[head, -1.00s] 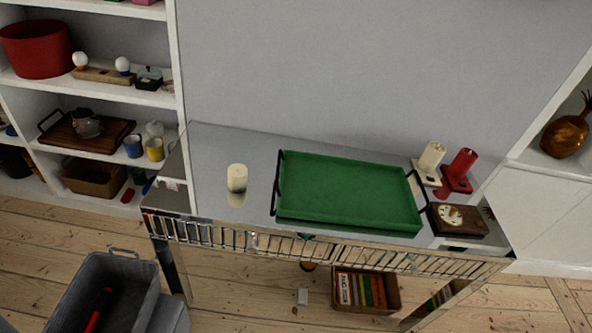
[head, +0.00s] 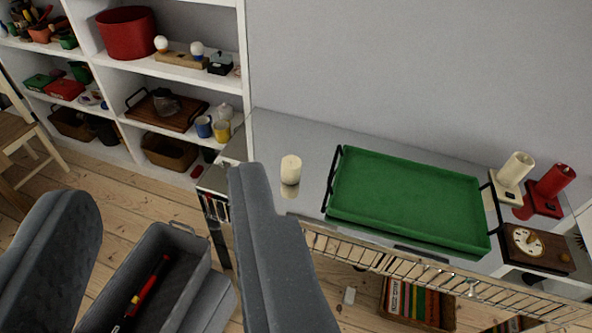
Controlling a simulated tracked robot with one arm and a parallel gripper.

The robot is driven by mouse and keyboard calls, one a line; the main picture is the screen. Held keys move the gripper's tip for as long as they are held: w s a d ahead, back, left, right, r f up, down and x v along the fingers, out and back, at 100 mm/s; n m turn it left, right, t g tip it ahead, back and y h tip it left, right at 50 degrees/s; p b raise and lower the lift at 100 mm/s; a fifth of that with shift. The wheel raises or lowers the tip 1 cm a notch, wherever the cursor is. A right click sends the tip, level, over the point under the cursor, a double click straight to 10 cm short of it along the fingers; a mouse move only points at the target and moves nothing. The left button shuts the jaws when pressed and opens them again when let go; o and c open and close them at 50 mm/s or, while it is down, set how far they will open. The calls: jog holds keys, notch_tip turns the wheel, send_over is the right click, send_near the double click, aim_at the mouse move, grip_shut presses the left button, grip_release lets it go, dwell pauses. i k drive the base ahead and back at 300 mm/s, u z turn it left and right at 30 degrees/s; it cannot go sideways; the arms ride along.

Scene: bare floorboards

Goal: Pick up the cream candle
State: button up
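A short cream candle (head: 290,169) stands upright on the mirrored table (head: 300,135), left of a green tray. A taller cream candle-like piece (head: 516,168) on a small base stands at the table's right end, beside a similar red one (head: 555,180). My gripper (head: 160,188) shows at the lower left as two grey fingers spread wide apart. It is open, with nothing between the fingertips. The right fingertip appears just left of and below the short candle in the picture; no contact is visible.
The green tray (head: 410,200) with black handles fills the table's middle. A clock (head: 528,241) sits at its right. White shelves (head: 200,71) stand at the left. A grey bin (head: 194,250) with a red tool inside is below. Bare wall lies behind the table.

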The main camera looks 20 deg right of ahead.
aim_at(290, 164)
jog(key=z, duration=0.05)
jog(key=i, duration=1)
jog(key=u, duration=0.1)
